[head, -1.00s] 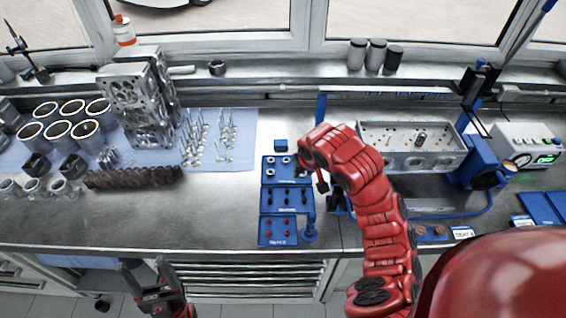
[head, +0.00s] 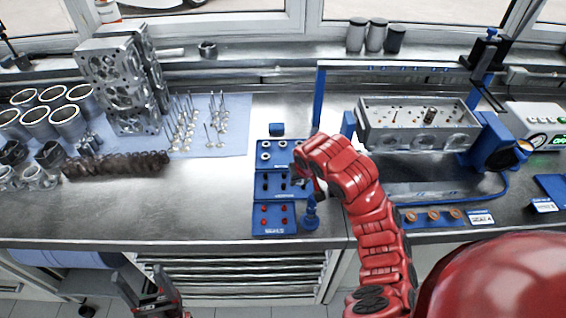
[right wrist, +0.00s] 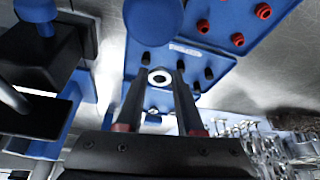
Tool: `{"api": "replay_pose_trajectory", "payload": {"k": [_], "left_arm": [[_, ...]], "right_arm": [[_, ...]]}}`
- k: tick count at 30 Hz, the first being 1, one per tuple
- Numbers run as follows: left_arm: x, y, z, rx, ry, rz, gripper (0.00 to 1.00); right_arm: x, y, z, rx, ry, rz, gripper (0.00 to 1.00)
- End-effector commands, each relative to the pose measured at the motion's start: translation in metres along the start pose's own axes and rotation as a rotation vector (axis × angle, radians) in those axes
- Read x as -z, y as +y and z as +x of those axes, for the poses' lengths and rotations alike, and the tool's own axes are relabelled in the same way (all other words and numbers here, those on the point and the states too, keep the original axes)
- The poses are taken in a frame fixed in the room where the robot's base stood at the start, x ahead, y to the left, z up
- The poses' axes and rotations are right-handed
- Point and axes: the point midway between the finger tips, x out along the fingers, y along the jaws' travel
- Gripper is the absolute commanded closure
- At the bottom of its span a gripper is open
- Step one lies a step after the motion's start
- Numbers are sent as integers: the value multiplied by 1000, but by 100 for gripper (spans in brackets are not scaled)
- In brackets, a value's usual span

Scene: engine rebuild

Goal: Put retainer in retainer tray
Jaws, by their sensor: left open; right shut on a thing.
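My right gripper (head: 305,182) is shut on a small silver ring-shaped retainer (right wrist: 159,76), which shows between its fingertips in the right wrist view. In the head view the red right arm hides most of this gripper and the retainer. The gripper is at the right edge of the blue trays. The retainer tray (head: 273,165) is the far blue tray and has a few silver rings on it; its right side is partly hidden by the arm. Another ring (right wrist: 153,113) shows farther off between the fingers. My left gripper (head: 147,285) is open and empty in front of the bench.
A tray with black parts (head: 275,196) and one with red parts (head: 262,222) lie nearer. A blue upright tool (head: 310,215) stands beside them. The cylinder head (head: 418,140) sits in its blue stand at right. Valves (head: 209,125) stand at left.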

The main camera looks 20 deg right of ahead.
Motion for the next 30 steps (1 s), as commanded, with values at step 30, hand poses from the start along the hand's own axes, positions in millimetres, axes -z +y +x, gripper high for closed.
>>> {"api": "replay_pose_trajectory", "payload": {"k": [30], "left_arm": [[-2,1,-11,0,1,0,32]], "right_arm": [[135,-9,70,4,3,6,100]]}}
